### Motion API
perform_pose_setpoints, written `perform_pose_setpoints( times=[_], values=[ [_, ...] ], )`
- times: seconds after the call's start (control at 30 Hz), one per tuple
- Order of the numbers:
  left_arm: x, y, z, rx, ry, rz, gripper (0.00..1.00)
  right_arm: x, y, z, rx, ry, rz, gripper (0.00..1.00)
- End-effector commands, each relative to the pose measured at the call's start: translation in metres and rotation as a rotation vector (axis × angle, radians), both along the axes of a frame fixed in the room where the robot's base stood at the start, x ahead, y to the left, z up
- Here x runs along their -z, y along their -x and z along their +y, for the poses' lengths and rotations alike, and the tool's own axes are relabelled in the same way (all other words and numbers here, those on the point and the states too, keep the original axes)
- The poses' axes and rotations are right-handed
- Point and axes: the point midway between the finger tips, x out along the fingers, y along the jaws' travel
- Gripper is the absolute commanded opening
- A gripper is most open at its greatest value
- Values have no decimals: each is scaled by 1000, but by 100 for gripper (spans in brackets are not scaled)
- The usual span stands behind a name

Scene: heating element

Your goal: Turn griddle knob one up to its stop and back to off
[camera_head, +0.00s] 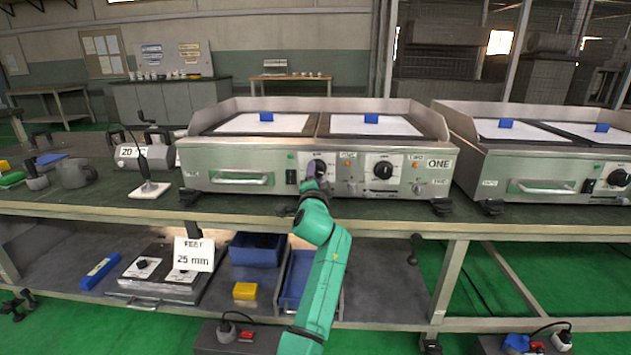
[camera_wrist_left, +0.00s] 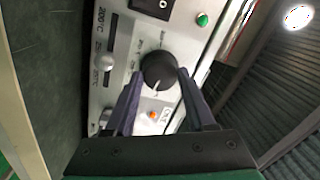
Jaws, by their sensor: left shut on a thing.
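The steel griddle (camera_head: 225,160) with the large ONE plate stands on the bench. Its left black knob (camera_head: 320,166) is partly hidden by my left gripper (camera_head: 313,184). In the left wrist view the fingers of my left gripper (camera_wrist_left: 157,92) are shut on this knob (camera_wrist_left: 158,68), one on each side. The knob's white pointer mark points to the lower edge of that view, towards the orange lamp (camera_wrist_left: 153,114). A second knob (camera_head: 383,170) on the same panel is free. My right gripper is not in view.
A black switch (camera_head: 291,176) and green lamp (camera_head: 290,156) sit left of the gripped knob. A drawer handle (camera_head: 240,179) sticks out further left. Another griddle (camera_head: 540,170) stands at the right. The lower shelf holds blue bins (camera_head: 257,250) and a sign (camera_head: 194,254).

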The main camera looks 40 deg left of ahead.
Motion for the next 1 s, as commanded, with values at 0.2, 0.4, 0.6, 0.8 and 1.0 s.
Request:
perform_pose_setpoints(
  times=[0.2, 0.4, 0.6, 0.8, 1.0],
  values=[
    [4, -1, -1, 0, 169, -118, 0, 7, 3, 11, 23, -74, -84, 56],
    [3, -1, -2, 1, 321, -231, 0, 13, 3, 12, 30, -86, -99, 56],
    [3, -2, -2, 0, 476, -341, 0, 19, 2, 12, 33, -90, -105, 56],
    [2, -2, -2, -1, 629, -454, 0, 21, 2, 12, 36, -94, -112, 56],
    [1, -2, -2, -1, 782, -567, 0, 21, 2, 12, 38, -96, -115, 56]
  ],
)
